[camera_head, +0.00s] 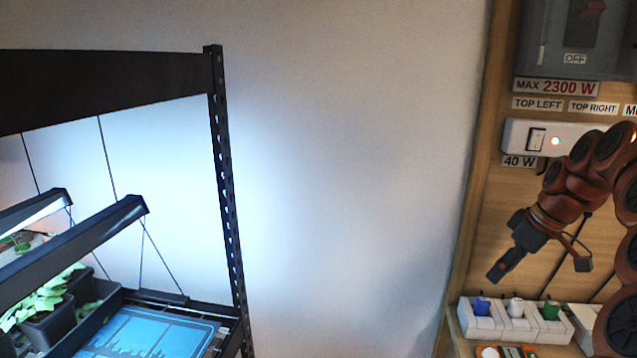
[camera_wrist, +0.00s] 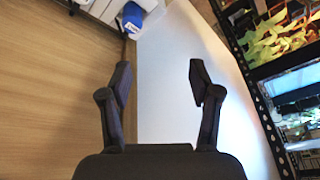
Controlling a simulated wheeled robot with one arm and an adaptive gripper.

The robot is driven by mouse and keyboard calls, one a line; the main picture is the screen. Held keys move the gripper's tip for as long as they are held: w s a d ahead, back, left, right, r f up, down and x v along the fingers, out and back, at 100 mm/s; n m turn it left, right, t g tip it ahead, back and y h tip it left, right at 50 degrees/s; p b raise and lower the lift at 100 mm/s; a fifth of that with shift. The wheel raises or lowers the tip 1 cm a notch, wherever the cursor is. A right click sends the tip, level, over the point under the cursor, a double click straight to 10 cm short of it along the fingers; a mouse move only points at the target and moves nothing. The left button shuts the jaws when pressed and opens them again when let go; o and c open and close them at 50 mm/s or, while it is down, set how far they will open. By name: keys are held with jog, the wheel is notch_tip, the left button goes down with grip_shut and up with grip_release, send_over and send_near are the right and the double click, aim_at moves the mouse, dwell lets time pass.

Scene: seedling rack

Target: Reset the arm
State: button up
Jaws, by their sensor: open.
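My gripper (camera_head: 500,268) hangs at the right of the head view, in front of the wooden panel, with its fingers pointing down and to the left. In the wrist view my gripper (camera_wrist: 160,82) shows two black fingers spread wide apart, with nothing between them. Past the fingers are the wooden panel on the left and the pale wall on the right. My arm is bent and comes in from the right edge of the head view.
A black rack (camera_head: 228,190) with grow lights and seedlings stands at the left. The wooden panel (camera_head: 487,190) carries a switch strip (camera_head: 515,133) and a grey OFF box (camera_head: 540,40). Below my gripper, white sockets (camera_head: 483,327) hold blue, white and green plugs. The wall between is clear.

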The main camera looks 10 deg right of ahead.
jog(key=s+a+f+g, duration=0.1)
jog(key=s+a, duration=0.3)
jog(key=a, duration=0.7)
jog(key=s+a+f+g, duration=0.15)
jog(key=s+a, duration=0.25)
jog(key=a, duration=0.6)
jog(key=s+a+f+m+g+h, duration=0.1)
jog(key=s+f, duration=0.4)
jog(key=s, duration=0.5)
jog(key=s+a+f+m+g+h, duration=0.1)
jog(key=s+a+f+m, duration=0.3)
jog(key=s, duration=0.6)
jog(key=shift+a+f+g+h, duration=0.35)
jog(key=shift+a+f, duration=0.2)
jog(key=shift+a, duration=0.6)
jog(key=shift+s, duration=0.1)
